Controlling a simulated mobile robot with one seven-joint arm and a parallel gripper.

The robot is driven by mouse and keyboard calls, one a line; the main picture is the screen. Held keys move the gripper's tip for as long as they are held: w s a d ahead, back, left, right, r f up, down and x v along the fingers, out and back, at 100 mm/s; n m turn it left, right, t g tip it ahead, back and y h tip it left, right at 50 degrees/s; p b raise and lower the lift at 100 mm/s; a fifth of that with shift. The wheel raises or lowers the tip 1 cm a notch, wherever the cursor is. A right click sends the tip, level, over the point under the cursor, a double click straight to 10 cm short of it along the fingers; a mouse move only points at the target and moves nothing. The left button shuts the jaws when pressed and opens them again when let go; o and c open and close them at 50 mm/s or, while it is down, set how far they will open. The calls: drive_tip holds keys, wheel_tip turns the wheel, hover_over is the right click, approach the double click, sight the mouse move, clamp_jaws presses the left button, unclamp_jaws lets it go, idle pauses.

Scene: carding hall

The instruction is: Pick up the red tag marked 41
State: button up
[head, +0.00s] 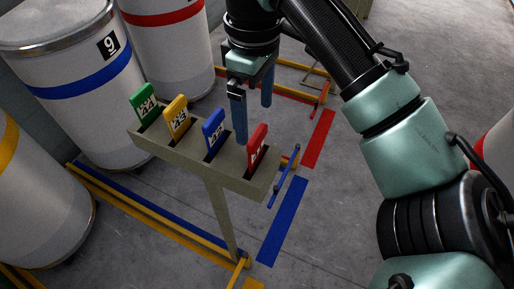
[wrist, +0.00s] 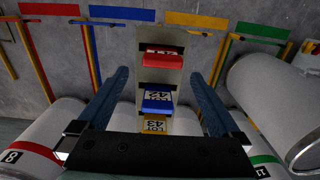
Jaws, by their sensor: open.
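The red tag (head: 257,143) stands upright in the right-end slot of a khaki rack (head: 229,216); its white label is too small to read in the head view. In the wrist view the red tag (wrist: 163,59) is seen from above, between the finger lines near the fingertips. My gripper (head: 254,124) is open and empty, its fingers pointing down above and behind the rack's right part. One finger overlaps the gap between the blue tag (head: 213,134) and the red tag. I cannot tell any contact.
A yellow tag (head: 177,118) and a green tag (head: 144,103) stand farther left in the rack. The wrist view shows 42 on the blue tag (wrist: 157,102) and 43 on the yellow tag (wrist: 155,126). Large drums (head: 85,95) stand behind. Low coloured rails (head: 150,215) cross the floor.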

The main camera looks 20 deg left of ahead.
sight(255, 131)
wheel_tip(255, 131, down, 3)
drive_tip(key=shift+s+d+f+p, duration=0.15)
drive_tip(key=shift+f+p, duration=0.2)
drive_tip(key=shift+f, duration=1.05)
drive_tip(key=shift+d+f+p, duration=0.1)
drive_tip(key=shift+f+p, duration=0.2)
drive_tip(key=shift+f, duration=1.05)
drive_tip(key=c, duration=1.3)
